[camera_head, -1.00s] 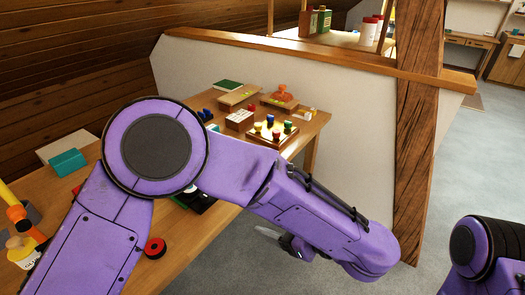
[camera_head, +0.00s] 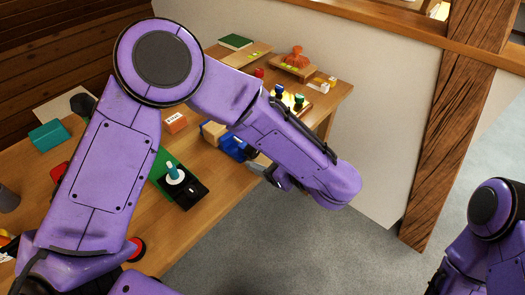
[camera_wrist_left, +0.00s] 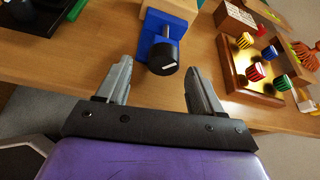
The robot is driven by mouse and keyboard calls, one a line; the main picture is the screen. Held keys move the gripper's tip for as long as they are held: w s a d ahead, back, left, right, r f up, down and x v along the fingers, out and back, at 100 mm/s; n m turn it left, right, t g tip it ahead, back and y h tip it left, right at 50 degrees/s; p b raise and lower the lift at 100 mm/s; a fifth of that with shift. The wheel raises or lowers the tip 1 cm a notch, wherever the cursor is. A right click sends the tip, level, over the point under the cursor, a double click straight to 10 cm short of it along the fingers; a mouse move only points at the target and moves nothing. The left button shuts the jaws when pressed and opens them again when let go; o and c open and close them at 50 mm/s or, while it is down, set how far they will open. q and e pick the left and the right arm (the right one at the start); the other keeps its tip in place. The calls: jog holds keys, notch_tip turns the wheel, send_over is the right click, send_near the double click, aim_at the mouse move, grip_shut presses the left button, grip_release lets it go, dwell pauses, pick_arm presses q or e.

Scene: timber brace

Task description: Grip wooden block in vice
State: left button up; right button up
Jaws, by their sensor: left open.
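The blue vice (camera_head: 232,146) sits near the table's front edge, partly hidden by my left arm. In the left wrist view the vice (camera_wrist_left: 152,28) shows its metal screw and black round knob (camera_wrist_left: 164,58) facing me. A pale wooden block (camera_head: 211,131) is at the vice's far side; it also shows at the top of the wrist view (camera_wrist_left: 176,8), cut by the frame. I cannot tell whether the jaws clamp it. My left gripper (camera_wrist_left: 157,72) is open and empty, its fingers either side of the knob in the picture, apparently short of it. My right gripper is out of view.
A red-and-black roll (camera_head: 136,248) is at the front edge. A timber post (camera_head: 460,120) rises at right. Floor is clear in front.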

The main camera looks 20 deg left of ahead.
pick_arm(q)
jog(key=shift+x, duration=1.2)
jog(key=shift+w, duration=0.1)
